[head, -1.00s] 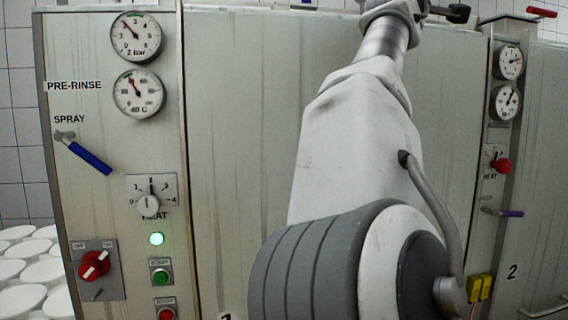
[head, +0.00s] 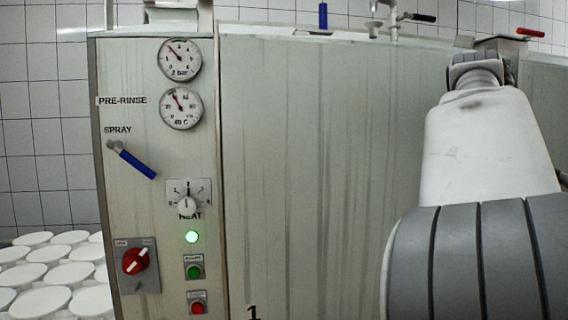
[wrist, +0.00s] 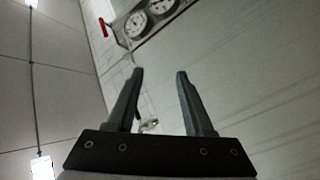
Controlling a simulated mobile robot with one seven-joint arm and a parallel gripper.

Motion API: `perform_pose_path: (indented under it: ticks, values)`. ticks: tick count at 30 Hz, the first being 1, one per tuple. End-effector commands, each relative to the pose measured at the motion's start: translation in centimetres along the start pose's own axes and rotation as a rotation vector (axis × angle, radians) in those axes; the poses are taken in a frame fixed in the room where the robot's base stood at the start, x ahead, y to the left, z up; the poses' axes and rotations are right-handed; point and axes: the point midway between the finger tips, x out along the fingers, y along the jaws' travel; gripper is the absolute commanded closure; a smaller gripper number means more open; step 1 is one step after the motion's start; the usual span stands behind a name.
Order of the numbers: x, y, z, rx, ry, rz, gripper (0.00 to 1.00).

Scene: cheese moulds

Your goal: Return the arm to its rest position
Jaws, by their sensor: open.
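My gripper (wrist: 158,75) shows in the wrist view with its two dark fingers apart and nothing between them. The wrist view is steeply tilted and shows ceiling, tiled wall and a pale panel with two gauges (wrist: 149,15). In the head view my arm stands at the right, in front of the pale machine panel. My gripper itself is not visible in the head view.
The control panel at left carries two gauges (head: 180,60), a blue-handled spray valve (head: 132,158), a heat knob (head: 187,204), a red rotary switch (head: 136,261) and a lit green lamp (head: 192,236). White round moulds (head: 42,301) lie at lower left.

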Motion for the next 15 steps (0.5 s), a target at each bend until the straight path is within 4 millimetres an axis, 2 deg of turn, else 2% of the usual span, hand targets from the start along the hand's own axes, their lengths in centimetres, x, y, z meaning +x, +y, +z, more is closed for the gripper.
perform_pose_path:
  ticks: [1,3,6,9,11,14,15]
  values:
    - [0.7,-1.4,3.9,0.081,-0.058,-0.071,0.48]
    - [0.8,-4.2,8.5,0.19,-0.136,-0.176,0.48]
    - [-0.8,-8.8,13.4,0.338,-0.235,-0.331,0.48]
    - [-3.9,-13.2,16.4,0.459,-0.318,-0.478,0.48]
    - [-6.4,-15.7,17.4,0.517,-0.361,-0.564,0.48]
    - [-11.4,-19.4,18.3,0.585,-0.425,-0.696,0.48]
    - [-13.6,-20.7,18.4,0.602,-0.448,-0.745,0.48]
